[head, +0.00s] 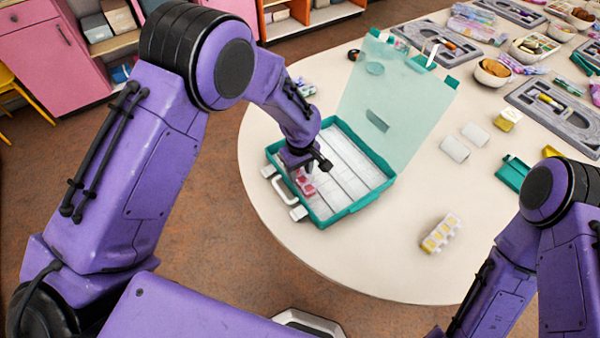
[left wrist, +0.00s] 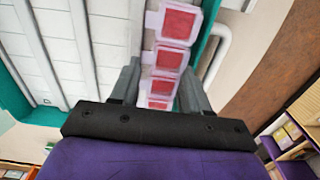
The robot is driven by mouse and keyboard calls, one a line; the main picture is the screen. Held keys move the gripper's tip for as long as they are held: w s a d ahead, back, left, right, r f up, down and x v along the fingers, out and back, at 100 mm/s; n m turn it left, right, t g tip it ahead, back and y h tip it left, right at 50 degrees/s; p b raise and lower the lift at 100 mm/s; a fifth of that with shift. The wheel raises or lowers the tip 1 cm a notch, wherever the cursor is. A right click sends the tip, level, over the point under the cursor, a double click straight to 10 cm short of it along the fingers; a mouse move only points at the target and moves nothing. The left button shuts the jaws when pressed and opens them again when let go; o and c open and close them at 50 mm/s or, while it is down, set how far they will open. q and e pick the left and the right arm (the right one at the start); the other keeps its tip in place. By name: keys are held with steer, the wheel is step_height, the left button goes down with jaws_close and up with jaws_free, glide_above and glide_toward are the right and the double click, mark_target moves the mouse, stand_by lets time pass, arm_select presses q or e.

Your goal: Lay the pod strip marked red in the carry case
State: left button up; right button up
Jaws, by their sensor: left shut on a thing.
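The pod strip marked red (head: 306,187) is a row of clear pods with red squares, at the handle side of the carry case (head: 349,211). The case is teal with a white floor split into long lanes, and its clear lid (head: 395,95) stands open. My left gripper (head: 304,170) is over that side of the case, hiding part of the strip. In the left wrist view the strip (left wrist: 173,57) runs between the two fingers (left wrist: 160,88), which are shut on it. It lines up with the lane beside the teal wall; I cannot tell whether it touches the floor. My right gripper is out of view.
A yellow-marked pod strip (head: 441,233) lies on the round table (head: 390,270) right of the case. Grey trays (head: 555,110) and bowls fill the far right. The table's front is clear.

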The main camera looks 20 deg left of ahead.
arm_select(q)
steer(key=shift+f, duration=0.95)
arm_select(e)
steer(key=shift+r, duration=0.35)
arm_select(q)
steer(key=shift+s, duration=0.1)
